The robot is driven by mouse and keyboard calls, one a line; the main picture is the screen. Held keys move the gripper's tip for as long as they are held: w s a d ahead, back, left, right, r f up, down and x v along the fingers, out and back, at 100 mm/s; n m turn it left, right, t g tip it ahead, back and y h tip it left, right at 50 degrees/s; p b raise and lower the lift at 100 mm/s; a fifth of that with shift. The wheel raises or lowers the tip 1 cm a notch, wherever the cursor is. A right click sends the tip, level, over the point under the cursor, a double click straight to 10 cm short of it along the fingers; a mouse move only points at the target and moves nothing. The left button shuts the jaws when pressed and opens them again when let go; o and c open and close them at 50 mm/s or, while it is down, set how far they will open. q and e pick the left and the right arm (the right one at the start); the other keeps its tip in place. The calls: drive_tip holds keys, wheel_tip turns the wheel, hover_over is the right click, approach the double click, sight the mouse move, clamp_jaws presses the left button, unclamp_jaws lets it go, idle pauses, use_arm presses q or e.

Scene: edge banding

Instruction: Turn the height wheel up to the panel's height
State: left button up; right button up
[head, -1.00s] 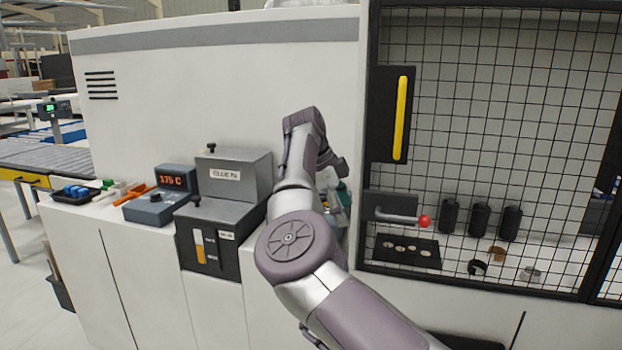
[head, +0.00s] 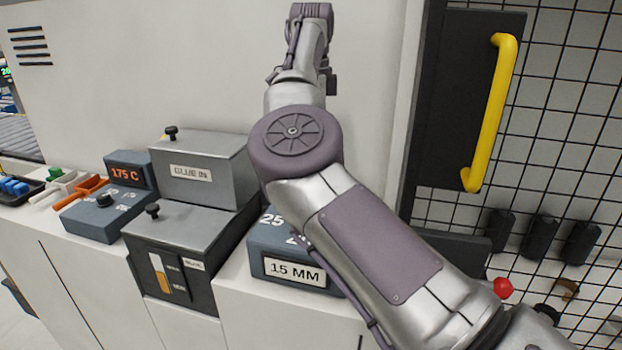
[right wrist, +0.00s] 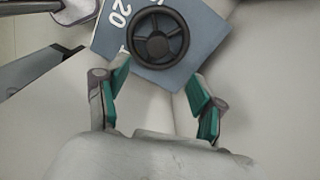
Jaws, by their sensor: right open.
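The height unit is a blue-grey box (head: 262,265) on the white machine's ledge in the head view. Its label reads 15 MM, and part of a scale with 25 shows above it. My right arm hides the rest of the box. In the right wrist view the black spoked height wheel (right wrist: 159,37) sits on the box face beside the number 20. My right gripper (right wrist: 159,88) is open, its green-padded fingers apart, with the wheel just beyond and between the tips, not touching. In the head view the right hand is hidden behind the arm. The left gripper is not in view.
A grey glue box (head: 200,170) and a dark glue level unit (head: 165,270) stand left of the height unit. Left of them is a temperature box (head: 130,170) reading 175 C. A mesh guard door with a yellow handle (head: 490,115) is at the right.

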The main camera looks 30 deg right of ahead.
drive_tip(key=shift+s+a+f, duration=0.1)
drive_tip(key=shift+s+f, duration=0.1)
drive_tip(key=shift+f, duration=0.8)
wheel_tip(320, 180, down, 3)
drive_tip(key=shift+s+f, duration=0.15)
wheel_tip(320, 180, down, 7)
drive_tip(key=shift+f+p, duration=0.1)
drive_tip(key=shift+p, duration=0.45)
drive_tip(key=shift+f, duration=0.55)
drive_tip(key=c, duration=1.1)
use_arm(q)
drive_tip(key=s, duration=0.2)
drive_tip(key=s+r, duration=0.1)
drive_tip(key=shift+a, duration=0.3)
use_arm(e)
drive_tip(key=shift+c, duration=0.2)
